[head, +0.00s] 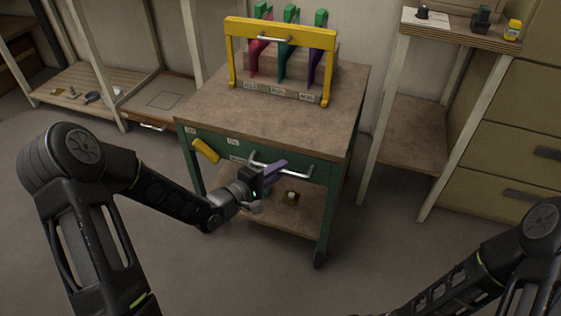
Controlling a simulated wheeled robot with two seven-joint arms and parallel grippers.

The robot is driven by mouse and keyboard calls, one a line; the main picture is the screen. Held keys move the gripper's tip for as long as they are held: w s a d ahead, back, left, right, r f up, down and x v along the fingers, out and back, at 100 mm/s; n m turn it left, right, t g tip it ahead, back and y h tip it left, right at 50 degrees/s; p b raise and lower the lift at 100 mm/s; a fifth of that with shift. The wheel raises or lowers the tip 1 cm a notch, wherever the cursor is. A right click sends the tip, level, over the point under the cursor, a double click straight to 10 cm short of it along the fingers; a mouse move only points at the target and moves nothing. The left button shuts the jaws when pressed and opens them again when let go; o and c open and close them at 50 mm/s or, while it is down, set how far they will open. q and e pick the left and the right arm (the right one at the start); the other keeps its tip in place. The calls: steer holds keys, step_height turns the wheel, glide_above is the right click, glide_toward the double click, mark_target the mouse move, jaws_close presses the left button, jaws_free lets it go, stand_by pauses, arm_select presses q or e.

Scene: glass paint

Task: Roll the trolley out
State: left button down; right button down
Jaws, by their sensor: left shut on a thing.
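The trolley (344,120) is a green-framed cart with a brown worktop, a lower shelf and at least one dark caster. It stands in the middle of the head view, against the back wall. A silver bar handle (298,174) is on its green front. My left gripper (270,174) is at this handle and shut on it; the gripper hides part of the bar. A purple-grey piece shows at the fingertips, and I cannot tell clearly what it is. My right arm enters at the lower right, but its gripper is outside the picture.
On the trolley top stands a yellow-framed rack (233,60) with red, green and purple tools. A yellow object (206,151) is on the front left. A low shelf (75,86) is left, a wooden stand (405,140) right. The floor (240,270) in front is clear.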

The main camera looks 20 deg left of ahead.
arm_select(q)
steer(key=shift+s, duration=0.95)
arm_select(e)
steer(key=shift+s+a+r, duration=0.1)
steer(key=shift+s+r, duration=0.1)
steer(key=shift+s, duration=0.35)
arm_select(q)
steer(key=c, duration=1.4)
jaws_free()
steer(key=shift+w, duration=0.1)
